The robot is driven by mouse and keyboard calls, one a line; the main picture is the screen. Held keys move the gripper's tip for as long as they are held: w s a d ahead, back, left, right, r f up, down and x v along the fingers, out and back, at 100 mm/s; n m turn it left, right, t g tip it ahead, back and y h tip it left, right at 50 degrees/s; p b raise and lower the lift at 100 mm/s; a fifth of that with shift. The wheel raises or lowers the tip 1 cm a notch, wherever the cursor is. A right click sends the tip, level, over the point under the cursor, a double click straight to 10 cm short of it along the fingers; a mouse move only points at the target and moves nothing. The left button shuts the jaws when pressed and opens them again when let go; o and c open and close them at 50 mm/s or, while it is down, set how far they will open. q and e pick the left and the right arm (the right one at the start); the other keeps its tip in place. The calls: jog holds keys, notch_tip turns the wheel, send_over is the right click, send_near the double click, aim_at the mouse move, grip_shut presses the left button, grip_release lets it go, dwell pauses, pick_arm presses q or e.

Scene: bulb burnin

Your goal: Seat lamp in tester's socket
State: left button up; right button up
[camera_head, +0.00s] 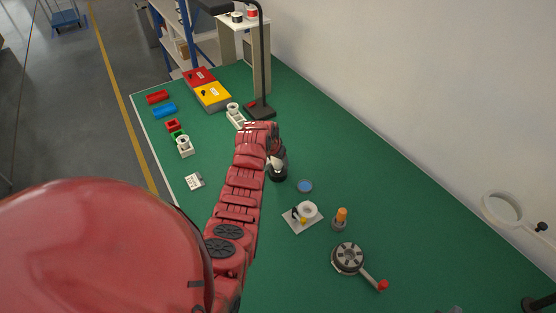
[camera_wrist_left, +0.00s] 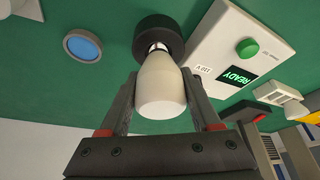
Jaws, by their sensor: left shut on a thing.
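My left gripper (camera_wrist_left: 160,112) is shut on the lamp, a white bulb (camera_wrist_left: 162,90) with a metal cap. The cap points at the black round socket (camera_wrist_left: 150,30) of the tester (camera_wrist_left: 212,45), a pale box with a green button and a lit READY display. Part of the cap shows at the socket's mouth; I cannot tell how deep it sits. In the head view the lamp (camera_head: 276,164) is a small white patch by my dark left gripper (camera_head: 279,168), and my red arm hides the tester. My right gripper is not in view.
A blue dish (camera_head: 305,186) lies right of the gripper. Nearer stand a white plate with a ring (camera_head: 296,224), an orange-topped piece (camera_head: 340,217) and a round crank device (camera_head: 349,257). A lamp stand (camera_head: 261,108), red and yellow boxes (camera_head: 212,95) and small bins (camera_head: 164,110) stand farther back.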

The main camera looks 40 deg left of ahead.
pick_arm(q)
jog(key=shift+f+b, duration=0.35)
jog(key=shift+f, duration=0.1)
dwell(0.4)
jog(key=o, duration=1.4)
jog(key=p+v, duration=0.4)
jog(key=v, duration=0.2)
jog(key=shift+r, duration=0.3)
jog(key=p+v, duration=0.3)
jog(key=v, duration=0.8)
jog(key=shift+p, duration=0.3)
